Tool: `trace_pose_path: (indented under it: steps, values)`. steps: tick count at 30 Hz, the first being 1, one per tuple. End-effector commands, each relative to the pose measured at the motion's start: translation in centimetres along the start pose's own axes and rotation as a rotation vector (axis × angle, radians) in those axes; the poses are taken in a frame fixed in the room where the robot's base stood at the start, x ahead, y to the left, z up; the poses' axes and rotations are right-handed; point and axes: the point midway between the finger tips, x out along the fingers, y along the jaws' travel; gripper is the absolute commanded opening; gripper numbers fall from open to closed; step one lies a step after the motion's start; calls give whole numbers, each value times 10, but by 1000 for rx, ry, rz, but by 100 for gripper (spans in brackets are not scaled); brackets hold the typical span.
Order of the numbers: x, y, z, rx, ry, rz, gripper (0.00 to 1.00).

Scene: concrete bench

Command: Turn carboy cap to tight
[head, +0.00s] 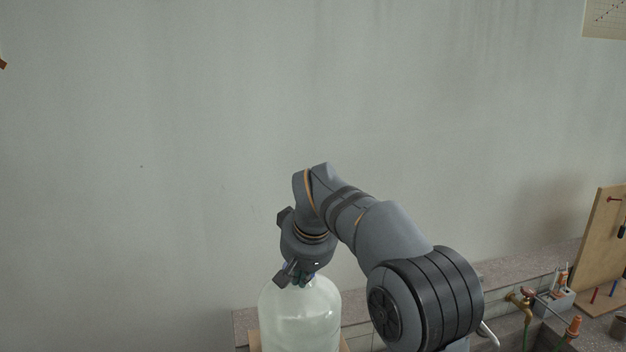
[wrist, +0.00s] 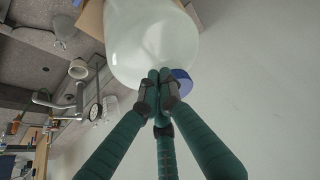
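The carboy (head: 300,318) is a large translucent whitish bottle standing upright below my gripper in the head view. Its pale body (wrist: 140,45) fills the top middle of the wrist view. The blue cap (wrist: 182,82) shows as a partial disc just right of my fingertips in the wrist view; the rest is hidden behind the fingers. My gripper (wrist: 161,78) has green fingers with dark tips drawn close together, with nothing visible between them. The tips are beside or over the cap's edge; whether they touch it I cannot tell. In the head view my gripper (head: 300,280) covers the carboy's neck.
Brass taps (head: 519,300), a grey block holding tools (head: 556,297) and a wooden board (head: 603,235) stand at the right. A concrete ledge (head: 380,285) runs behind the carboy.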

Motion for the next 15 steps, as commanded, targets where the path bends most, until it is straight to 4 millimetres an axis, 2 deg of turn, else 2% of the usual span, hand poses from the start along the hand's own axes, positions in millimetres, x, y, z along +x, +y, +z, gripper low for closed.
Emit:
trace_pose_path:
  steps: [9, 15]
  values:
    - [-39, 1, -22, 0, 4, 1, 0]
    - [-53, 1, -30, 0, 4, 1, 0]
